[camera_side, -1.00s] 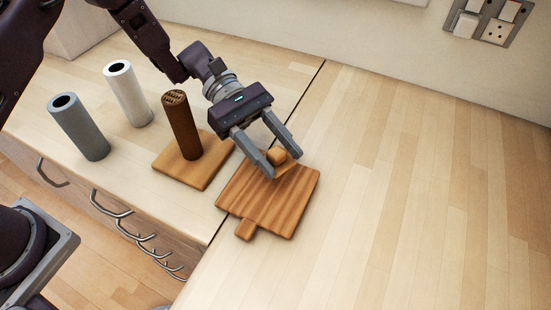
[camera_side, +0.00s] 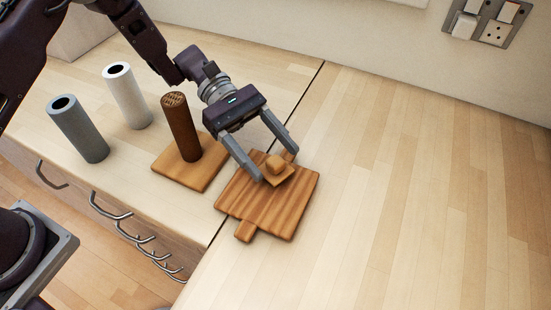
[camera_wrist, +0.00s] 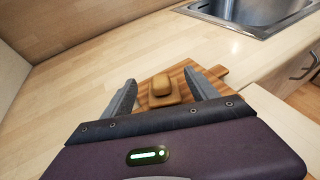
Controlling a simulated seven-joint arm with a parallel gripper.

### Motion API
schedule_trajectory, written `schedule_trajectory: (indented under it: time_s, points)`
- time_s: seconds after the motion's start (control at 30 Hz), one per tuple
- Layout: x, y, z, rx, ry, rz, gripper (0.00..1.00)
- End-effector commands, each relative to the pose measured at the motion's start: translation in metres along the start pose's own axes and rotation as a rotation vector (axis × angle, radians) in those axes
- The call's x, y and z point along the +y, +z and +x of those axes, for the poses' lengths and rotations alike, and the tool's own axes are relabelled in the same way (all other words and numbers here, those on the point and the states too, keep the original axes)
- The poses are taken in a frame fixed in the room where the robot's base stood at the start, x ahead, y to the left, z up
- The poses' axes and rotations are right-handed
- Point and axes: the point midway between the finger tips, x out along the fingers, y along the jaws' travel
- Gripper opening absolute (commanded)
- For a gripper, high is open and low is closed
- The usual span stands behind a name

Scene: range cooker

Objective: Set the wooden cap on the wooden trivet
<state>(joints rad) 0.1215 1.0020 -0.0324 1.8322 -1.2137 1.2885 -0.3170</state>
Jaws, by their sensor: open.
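The wooden cap (camera_side: 279,174), a small square plate with a raised block on top, rests on the striped wooden board with a short handle, which I take as the wooden trivet (camera_side: 262,207). The cap sits toward the board's far side, turned relative to it. My gripper (camera_side: 276,164) is open, one finger on each side of the cap, with a gap visible on both sides. In the wrist view the cap (camera_wrist: 160,91) lies between the spread fingers, and the trivet (camera_wrist: 182,80) shows behind and beside it. The near part of the trivet is hidden there by my gripper.
A dark brown cylinder (camera_side: 183,128) with a holed top stands on a plain square board (camera_side: 180,178) to the left. A grey cylinder (camera_side: 78,130) and a white cylinder (camera_side: 128,97) stand farther left. The counter right of the trivet is clear. A sink (camera_wrist: 255,12) shows in the wrist view.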

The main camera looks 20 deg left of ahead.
Motion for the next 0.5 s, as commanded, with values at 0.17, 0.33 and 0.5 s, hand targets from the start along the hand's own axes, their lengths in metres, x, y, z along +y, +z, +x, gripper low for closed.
schedule_trajectory:
  time_s: [0.17, 0.33, 0.5]
  points:
    - [0.001, 0.000, -0.052, 0.001, 0.005, 0.002, 0.68]
    - [0.001, 0.000, -0.088, 0.001, 0.004, 0.000, 0.68]
    - [0.000, 0.000, -0.101, 0.001, 0.001, 0.000, 0.68]
